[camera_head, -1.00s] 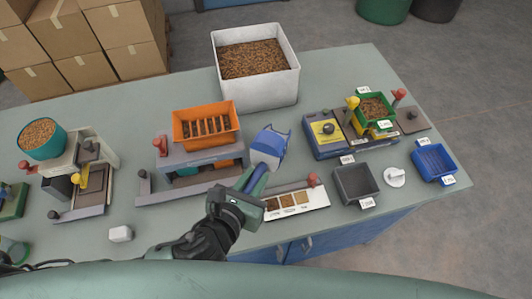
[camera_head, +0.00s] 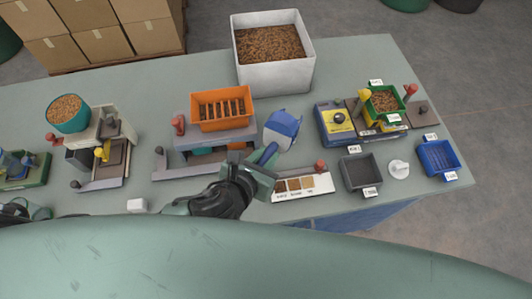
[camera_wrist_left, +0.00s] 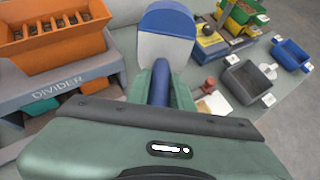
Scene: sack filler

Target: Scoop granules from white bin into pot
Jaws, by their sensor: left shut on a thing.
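The white bin (camera_head: 275,76) stands at the back middle of the table, holding brown granules (camera_head: 270,44). My left gripper (camera_head: 262,168) is shut on the handle of a blue scoop (camera_head: 282,129). The scoop's head points away from me, in front of the bin and apart from it. In the left wrist view the scoop (camera_wrist_left: 167,35) shows a blue and pale grey head with no granules visible on it. A round teal pot (camera_head: 68,118) with granules sits on a machine at the left; I cannot tell whether it is the task's pot. My right gripper is out of view.
An orange divider tray (camera_head: 222,122) stands left of the scoop. A green tray (camera_head: 384,115) with granules sits on a machine at the right. A grey tray (camera_head: 360,172), blue tray (camera_head: 438,158) and sample card (camera_head: 302,187) lie nearer the front. Table left of the bin is clear.

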